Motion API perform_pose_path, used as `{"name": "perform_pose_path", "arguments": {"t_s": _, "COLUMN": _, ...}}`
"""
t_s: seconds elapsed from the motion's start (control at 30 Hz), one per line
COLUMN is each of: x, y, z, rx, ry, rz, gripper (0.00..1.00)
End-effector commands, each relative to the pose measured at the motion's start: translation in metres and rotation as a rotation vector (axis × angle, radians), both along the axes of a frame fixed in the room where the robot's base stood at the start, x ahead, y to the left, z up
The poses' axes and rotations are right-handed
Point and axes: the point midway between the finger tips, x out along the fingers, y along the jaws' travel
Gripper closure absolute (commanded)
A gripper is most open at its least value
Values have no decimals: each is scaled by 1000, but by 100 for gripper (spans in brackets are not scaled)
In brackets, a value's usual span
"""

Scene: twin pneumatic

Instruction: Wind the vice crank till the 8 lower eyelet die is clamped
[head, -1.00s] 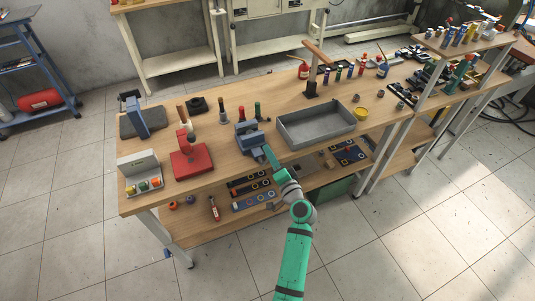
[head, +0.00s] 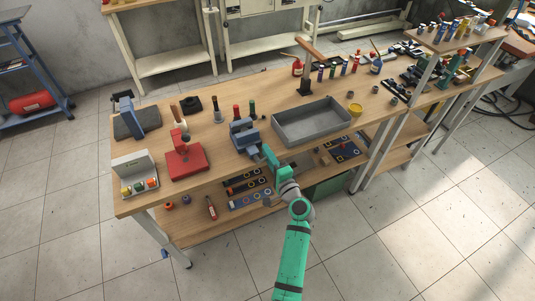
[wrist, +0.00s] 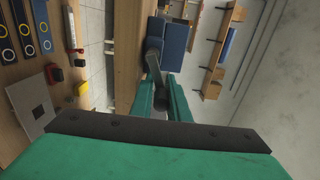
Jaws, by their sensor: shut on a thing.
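The blue-grey vice (head: 244,135) stands at the front edge of the wooden bench, left of the grey tray. In the wrist view its blue body (wrist: 175,38) is at the top centre, with the dark crank (wrist: 153,62) reaching down from it. My gripper (head: 267,153) is at the vice's front right, by the bench edge. In the wrist view my green fingers (wrist: 160,98) are shut on the crank's dark handle, which lies between them. I cannot make out the eyelet die or whether the vice jaws touch it.
A grey tray (head: 313,122) lies right of the vice, and a red press (head: 184,160) stands to its left. Bottles with red and green tops (head: 252,109) stand behind it. The lower shelf (head: 190,231) holds dark strips with rings. Open floor lies in front.

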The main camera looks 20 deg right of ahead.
Motion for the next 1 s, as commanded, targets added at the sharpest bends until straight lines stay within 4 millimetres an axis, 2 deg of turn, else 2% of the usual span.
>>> {"name": "perform_pose_path", "arguments": {"t_s": 0.03, "x": 1, "y": 7, "z": 0, "rx": 2, "ry": 1, "rz": 14, "gripper": 100}}
{"name": "perform_pose_path", "arguments": {"t_s": 0.17, "x": 1, "y": 7, "z": 0, "rx": 1, "ry": 1, "rz": 14, "gripper": 100}}
{"name": "perform_pose_path", "arguments": {"t_s": 0.2, "x": 1, "y": 7, "z": 0, "rx": 1, "ry": 0, "rz": 14, "gripper": 78}}
{"name": "perform_pose_path", "arguments": {"t_s": 0.23, "x": 1, "y": 7, "z": 0, "rx": 1, "ry": 0, "rz": 14, "gripper": 70}}
{"name": "perform_pose_path", "arguments": {"t_s": 0.27, "x": 1, "y": 6, "z": 0, "rx": 0, "ry": 0, "rz": 12, "gripper": 68}}
{"name": "perform_pose_path", "arguments": {"t_s": 0.53, "x": 0, "y": 3, "z": 1, "rx": -1, "ry": -1, "rz": 5, "gripper": 68}}
{"name": "perform_pose_path", "arguments": {"t_s": 0.67, "x": -7, "y": 2, "z": 0, "rx": -1, "ry": 0, "rz": 4, "gripper": 68}}
{"name": "perform_pose_path", "arguments": {"t_s": 0.77, "x": -21, "y": 1, "z": 0, "rx": -2, "ry": 1, "rz": 3, "gripper": 68}}
{"name": "perform_pose_path", "arguments": {"t_s": 1.0, "x": -67, "y": 0, "z": -1, "rx": -1, "ry": 2, "rz": 4, "gripper": 68}}
